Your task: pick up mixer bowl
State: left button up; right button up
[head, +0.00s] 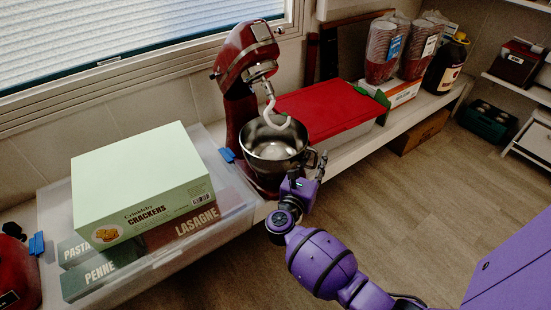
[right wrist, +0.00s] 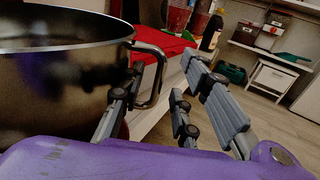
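The mixer bowl (head: 272,150) is shiny metal and sits upright on the red stand mixer (head: 240,105), below the raised head and its dough hook (head: 271,112). Its handle (head: 311,158) points right. In the right wrist view the bowl (right wrist: 50,85) fills the left side and its handle (right wrist: 158,78) sticks out between my fingers. My right gripper (head: 308,172) is at the bowl's right side by the handle. In the right wrist view the gripper (right wrist: 163,68) has its fingers spread, one near the bowl wall, the others beyond the handle. Contact is unclear. My left gripper is not in view.
A red-lidded bin (head: 325,108) stands right of the mixer. A clear bin with a crackers box (head: 140,180) and pasta boxes is at left. Stacked cups (head: 381,50) and a dark bottle (head: 446,65) are farther right. The wooden floor in front is open.

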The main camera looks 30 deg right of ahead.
grip_shut()
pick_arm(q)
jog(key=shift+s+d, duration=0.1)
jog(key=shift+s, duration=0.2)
pick_arm(e)
jog(key=shift+w+r, duration=0.1)
jog(key=shift+r, duration=0.1)
